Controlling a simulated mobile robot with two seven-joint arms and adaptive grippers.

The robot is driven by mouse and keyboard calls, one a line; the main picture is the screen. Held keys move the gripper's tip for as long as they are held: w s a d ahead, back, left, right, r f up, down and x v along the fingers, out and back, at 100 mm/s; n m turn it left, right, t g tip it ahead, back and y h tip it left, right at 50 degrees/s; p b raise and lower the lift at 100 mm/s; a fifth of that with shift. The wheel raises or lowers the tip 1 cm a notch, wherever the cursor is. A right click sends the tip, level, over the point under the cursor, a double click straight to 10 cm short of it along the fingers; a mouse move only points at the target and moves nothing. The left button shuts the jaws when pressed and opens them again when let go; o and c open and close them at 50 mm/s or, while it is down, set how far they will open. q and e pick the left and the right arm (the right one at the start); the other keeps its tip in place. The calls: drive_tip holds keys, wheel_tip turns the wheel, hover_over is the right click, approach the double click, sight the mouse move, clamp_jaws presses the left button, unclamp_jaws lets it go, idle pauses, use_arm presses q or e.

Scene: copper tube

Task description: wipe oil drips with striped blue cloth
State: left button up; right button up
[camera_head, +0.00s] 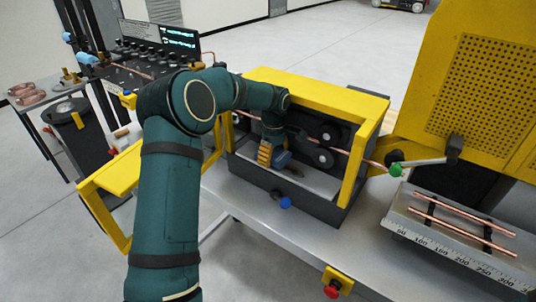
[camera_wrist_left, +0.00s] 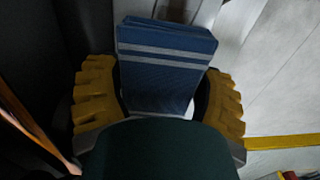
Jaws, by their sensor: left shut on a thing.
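My left gripper (camera_head: 268,153) reaches down inside the yellow-framed machine bay in the head view. It is shut on the striped blue cloth (camera_head: 281,158), which is low over the bay's tray. In the left wrist view the folded blue cloth (camera_wrist_left: 165,60), with pale stripes, sits between the yellow fingers of my left gripper (camera_wrist_left: 160,95). Oil drips cannot be made out; the arm and cloth cover part of the tray (camera_head: 312,180). My right gripper is not in view.
A yellow frame (camera_head: 318,91) encloses the bay. Dark rollers (camera_head: 324,157) and a copper tube (camera_head: 350,155) are close to the gripper's right. Copper tubes (camera_head: 455,228) lie on a ruled tray (camera_head: 440,244).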

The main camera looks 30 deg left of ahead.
sight(286, 157)
use_arm(q)
drive_tip(key=shift+s+d+f+b, duration=0.15)
drive_tip(key=shift+d+b, duration=0.25)
drive_tip(key=shift+d, duration=1.3)
drive_tip(key=shift+s+d+b, duration=0.15)
drive_tip(key=shift+d+b, duration=0.2)
drive_tip(key=shift+d, duration=1.3)
drive_tip(key=shift+s+d+b, duration=0.2)
drive_tip(key=shift+d+b, duration=0.2)
drive_tip(key=shift+d, duration=2.45)
drive_tip(key=shift+w+a+p, duration=0.15)
drive_tip(key=shift+a+p, duration=0.25)
drive_tip(key=shift+a, duration=1.65)
drive_tip(key=shift+w+a+p, duration=0.15)
drive_tip(key=shift+a+p, duration=0.3)
drive_tip(key=shift+a, duration=1.5)
drive_tip(key=shift+w+a+p, duration=0.2)
drive_tip(key=shift+a+p, duration=0.4)
drive_tip(key=shift+a, duration=1.55)
drive_tip(key=shift+a+p, duration=0.35)
drive_tip(key=shift+a, duration=1.2)
